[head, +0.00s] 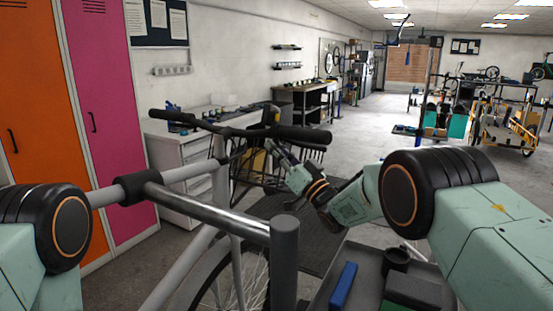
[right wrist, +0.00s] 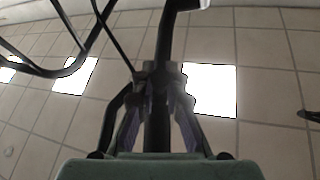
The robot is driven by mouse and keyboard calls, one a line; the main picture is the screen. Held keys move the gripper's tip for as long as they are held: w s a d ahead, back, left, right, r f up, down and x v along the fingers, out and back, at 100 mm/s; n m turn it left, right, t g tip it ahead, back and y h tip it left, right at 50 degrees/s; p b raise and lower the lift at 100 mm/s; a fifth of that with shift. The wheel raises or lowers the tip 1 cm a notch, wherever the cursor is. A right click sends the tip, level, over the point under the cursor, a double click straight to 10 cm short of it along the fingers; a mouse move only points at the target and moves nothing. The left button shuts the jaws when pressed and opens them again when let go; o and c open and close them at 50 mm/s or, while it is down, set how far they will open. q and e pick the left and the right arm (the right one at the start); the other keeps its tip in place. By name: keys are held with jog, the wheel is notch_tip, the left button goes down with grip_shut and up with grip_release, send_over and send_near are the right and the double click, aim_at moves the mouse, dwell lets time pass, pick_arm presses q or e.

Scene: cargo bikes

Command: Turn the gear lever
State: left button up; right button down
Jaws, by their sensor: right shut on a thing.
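The bike's handlebar (head: 225,128) spans the middle of the head view, with black grips at both ends. My right gripper (head: 276,150) is just below the right-hand grip (head: 300,134), its fingers pointing up toward the bar. In the right wrist view its two fingers (right wrist: 158,110) are closed around a slim dark part, which appears to be the gear lever (right wrist: 157,130). In the head view the held part is too small and hidden to make out clearly. My left gripper is out of view.
A wire basket (head: 245,165) is behind the handlebar. A grey tray (head: 345,255) with a blue block (head: 343,286) is at lower right. Orange and pink lockers (head: 100,120) stand at left, a drawer cabinet (head: 180,165) beside them. The floor at right is open toward other cargo bikes (head: 505,130).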

jog(key=shift+r, duration=0.15)
jog(key=c, duration=1.4)
grip_release()
jog(key=shift+w+a, duration=0.1)
jog(key=shift+v, duration=3.85)
